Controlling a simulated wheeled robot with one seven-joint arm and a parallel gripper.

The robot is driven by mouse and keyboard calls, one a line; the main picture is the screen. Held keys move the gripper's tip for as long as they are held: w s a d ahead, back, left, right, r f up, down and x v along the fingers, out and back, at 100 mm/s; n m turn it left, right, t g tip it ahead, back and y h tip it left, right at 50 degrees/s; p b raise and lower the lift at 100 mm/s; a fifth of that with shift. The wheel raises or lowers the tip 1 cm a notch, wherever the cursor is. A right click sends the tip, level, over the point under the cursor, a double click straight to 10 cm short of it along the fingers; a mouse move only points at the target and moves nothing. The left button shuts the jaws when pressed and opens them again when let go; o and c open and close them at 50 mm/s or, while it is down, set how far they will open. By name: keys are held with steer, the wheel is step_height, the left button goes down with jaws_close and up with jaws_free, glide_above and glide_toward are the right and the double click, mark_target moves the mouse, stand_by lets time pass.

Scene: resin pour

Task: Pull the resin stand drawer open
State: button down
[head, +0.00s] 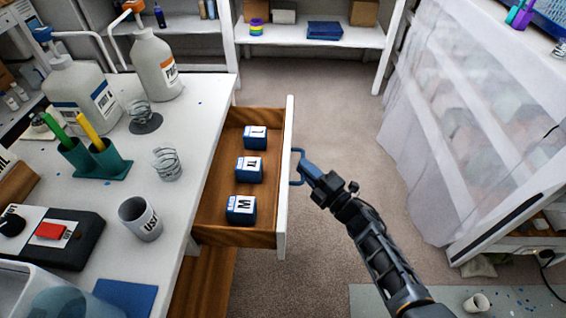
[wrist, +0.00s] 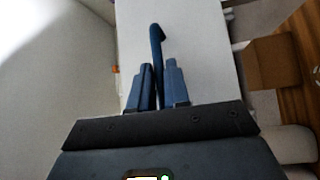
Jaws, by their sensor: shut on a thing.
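The resin stand drawer (head: 288,150) is pulled out from the white stand (head: 210,130) toward the right. Its inside is brown wood and holds three blue blocks with white lettered tops (head: 249,169). A blue handle (head: 297,166) sits on the drawer's outer white front. My gripper (head: 306,168) is at the handle, reaching in from the lower right. In the wrist view, the two blue fingers (wrist: 158,82) are shut around the dark blue handle (wrist: 156,36), with the white drawer front (wrist: 190,45) behind it. The exact contact is partly hidden.
The stand top carries pump bottles (head: 155,62), a white cup (head: 139,218), a green pen holder (head: 95,160) and a dark scale (head: 50,236). A plastic-draped shelf (head: 450,120) stands at the right. Carpet (head: 335,110) between them is clear. A cup (head: 476,302) is low at right.

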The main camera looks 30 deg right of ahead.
steer(key=shift+s+d, duration=0.65)
steer(key=shift+d, duration=0.25)
steer(key=shift+s+d, duration=0.65)
steer(key=shift+d, duration=0.2)
steer(key=c, duration=1.2)
jaws_free()
steer(key=shift+o, duration=0.2)
steer(key=s+d+f, duration=0.1)
steer(key=s, duration=0.6)
steer(key=shift+s, duration=0.3)
